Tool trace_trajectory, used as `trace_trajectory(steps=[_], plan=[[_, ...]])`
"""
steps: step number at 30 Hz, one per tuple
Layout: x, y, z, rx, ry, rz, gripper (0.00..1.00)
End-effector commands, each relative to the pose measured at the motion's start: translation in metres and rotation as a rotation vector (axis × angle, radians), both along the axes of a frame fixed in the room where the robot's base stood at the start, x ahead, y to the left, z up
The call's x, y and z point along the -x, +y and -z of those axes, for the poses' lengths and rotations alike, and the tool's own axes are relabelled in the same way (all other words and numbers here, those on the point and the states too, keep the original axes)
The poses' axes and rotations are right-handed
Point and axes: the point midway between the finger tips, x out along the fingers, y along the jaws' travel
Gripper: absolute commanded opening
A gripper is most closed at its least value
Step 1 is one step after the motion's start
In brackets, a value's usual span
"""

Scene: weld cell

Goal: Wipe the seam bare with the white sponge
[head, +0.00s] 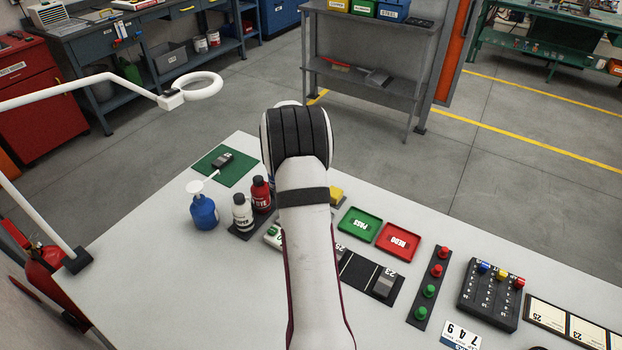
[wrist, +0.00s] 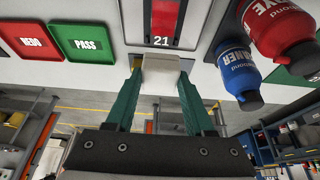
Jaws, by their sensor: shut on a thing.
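In the wrist view my gripper (wrist: 160,78) has two teal fingers shut on the white sponge (wrist: 161,64). The sponge is at the near end of a plate marked 21 (wrist: 162,41), which bears a red coating (wrist: 166,14). The seam itself cannot be made out under the red. Whether the sponge touches the plate or hovers just above it, I cannot tell. In the head view my own arm hides the gripper, the sponge and plate 21.
A red bottle (wrist: 285,30) and a blue bottle (wrist: 236,72) stand close to the right in the wrist view. Green PASS (head: 360,224) and red REDO (head: 398,242) trays lie right of my arm. Plate 23 (head: 385,283) lies nearer. A white bottle (head: 243,213) stands left.

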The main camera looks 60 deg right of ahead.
Motion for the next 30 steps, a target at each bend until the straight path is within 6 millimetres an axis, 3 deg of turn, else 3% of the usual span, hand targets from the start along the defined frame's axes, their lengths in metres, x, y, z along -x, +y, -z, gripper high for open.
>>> trace_trajectory(steps=[14,15,30], plan=[[0.001,0.0,0.049,-0.002,0.003,-0.002,0.09],[0.0,0.003,0.05,-0.001,0.002,-0.001,0.02],[0.0,0.049,0.05,0.0,0.003,-0.001,0.01]])
